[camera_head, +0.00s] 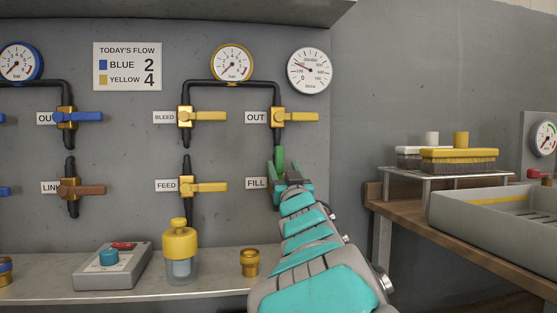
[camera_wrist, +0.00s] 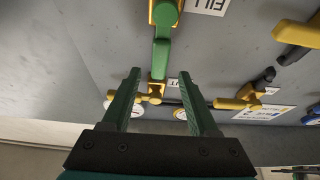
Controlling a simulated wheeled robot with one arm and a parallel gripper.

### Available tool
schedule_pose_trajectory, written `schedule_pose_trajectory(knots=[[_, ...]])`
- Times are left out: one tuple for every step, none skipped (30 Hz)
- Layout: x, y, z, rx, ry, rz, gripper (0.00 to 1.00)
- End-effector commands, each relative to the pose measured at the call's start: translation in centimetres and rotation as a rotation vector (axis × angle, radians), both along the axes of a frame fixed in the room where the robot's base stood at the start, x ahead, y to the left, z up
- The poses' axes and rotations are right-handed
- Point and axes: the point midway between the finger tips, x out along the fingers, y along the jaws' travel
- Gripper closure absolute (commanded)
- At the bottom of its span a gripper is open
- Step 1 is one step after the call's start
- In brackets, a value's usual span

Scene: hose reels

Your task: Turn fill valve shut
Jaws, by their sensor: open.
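The fill valve is the brass body (camera_wrist: 164,14) beside the FILL label, seen upside down in the wrist view. Its green lever (camera_wrist: 161,55) stands in line with the pipe, pointing up toward the OUT valve. In the head view the lever's green top (camera_head: 279,158) shows above my gripper, and the valve body is mostly hidden. My gripper (camera_wrist: 159,76) is open, with one dark green finger on each side of the lever's free end. The fingers look apart from the lever; how deep it sits between them is hard to tell. My gripper also shows in the head view (camera_head: 286,180).
The OUT valve (camera_head: 279,117) is directly above, its yellow lever pointing right. The FEED valve (camera_head: 188,187) is to the left. A brass coupling (camera_head: 250,263) and a yellow-topped bottle (camera_head: 180,245) stand on the shelf below. A grey tray (camera_head: 470,220) sits on the right bench.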

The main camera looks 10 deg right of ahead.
Motion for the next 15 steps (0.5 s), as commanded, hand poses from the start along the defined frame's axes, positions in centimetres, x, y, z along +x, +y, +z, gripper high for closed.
schedule_pose_trajectory(knots=[[0.7,-0.1,0.1,0.000,0.003,-0.001,0.40],[1.1,-0.1,0.2,0.001,0.004,-0.002,0.40],[1.6,-0.1,0.5,0.001,0.004,-0.002,0.40],[2.0,-0.1,0.7,0.001,0.003,-0.002,0.40],[2.3,-0.1,1.0,0.000,0.001,-0.001,0.40],[2.8,0.0,1.1,0.000,0.001,0.000,0.40],[3.2,-0.1,1.2,0.000,0.002,-0.001,0.40],[3.6,-0.1,1.3,0.001,0.003,-0.001,0.40],[4.0,-0.1,1.4,0.001,0.004,-0.002,0.40],[4.3,-0.1,1.6,0.000,0.003,-0.001,0.40],[4.5,-0.1,1.7,0.000,0.003,-0.001,0.40],[4.8,0.0,1.9,0.000,0.003,-0.001,0.40],[5.0,0.0,1.9,0.000,0.004,-0.001,0.40],[5.2,-0.1,2.0,0.001,0.005,-0.002,0.40],[5.3,-0.1,2.1,0.000,0.005,-0.002,0.40]])
